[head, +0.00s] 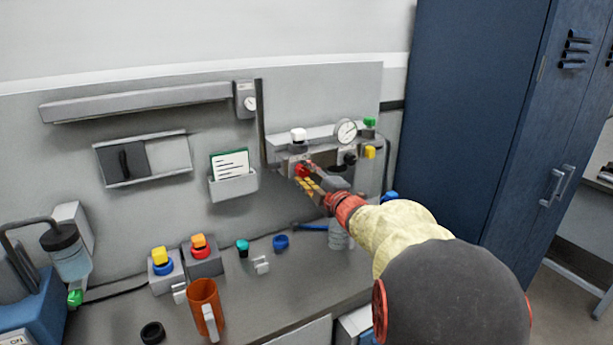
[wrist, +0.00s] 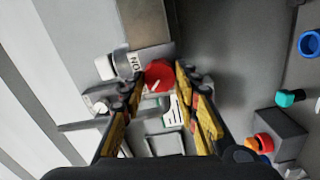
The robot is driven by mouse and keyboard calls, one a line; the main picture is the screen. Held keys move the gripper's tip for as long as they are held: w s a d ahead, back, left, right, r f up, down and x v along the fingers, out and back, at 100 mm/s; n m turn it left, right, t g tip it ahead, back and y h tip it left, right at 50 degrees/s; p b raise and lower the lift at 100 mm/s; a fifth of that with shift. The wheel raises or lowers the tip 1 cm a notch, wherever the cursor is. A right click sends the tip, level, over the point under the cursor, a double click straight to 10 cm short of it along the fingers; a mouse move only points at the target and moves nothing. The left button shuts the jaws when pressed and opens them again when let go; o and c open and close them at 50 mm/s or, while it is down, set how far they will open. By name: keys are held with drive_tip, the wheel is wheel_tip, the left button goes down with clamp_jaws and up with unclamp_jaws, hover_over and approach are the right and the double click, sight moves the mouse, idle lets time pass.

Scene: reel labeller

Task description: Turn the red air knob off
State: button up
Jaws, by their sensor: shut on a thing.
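The red air knob (head: 302,170) is on the air unit on the back panel, below a white knob. In the wrist view the red knob (wrist: 158,75) is a round disc with a short pale mark, next to a white label with dark lettering. My gripper (head: 308,184) reaches it from the front right in the head view. In the wrist view my gripper's yellow-padded fingers (wrist: 160,84) are on either side of the red knob and shut on it. The fingers hide part of its edge.
A white knob (head: 298,135), pressure gauge (head: 346,132), green knob (head: 370,122) and yellow knob (head: 369,152) are close around the red knob. An orange mug (head: 205,306) and button boxes stand on the bench. A blue locker (head: 477,110) is at right.

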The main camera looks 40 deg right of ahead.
drive_tip(key=o, duration=1.1)
drive_tip(key=shift+o, duration=0.2)
drive_tip(key=v, duration=0.7)
drive_tip(key=shift+s, duration=0.25)
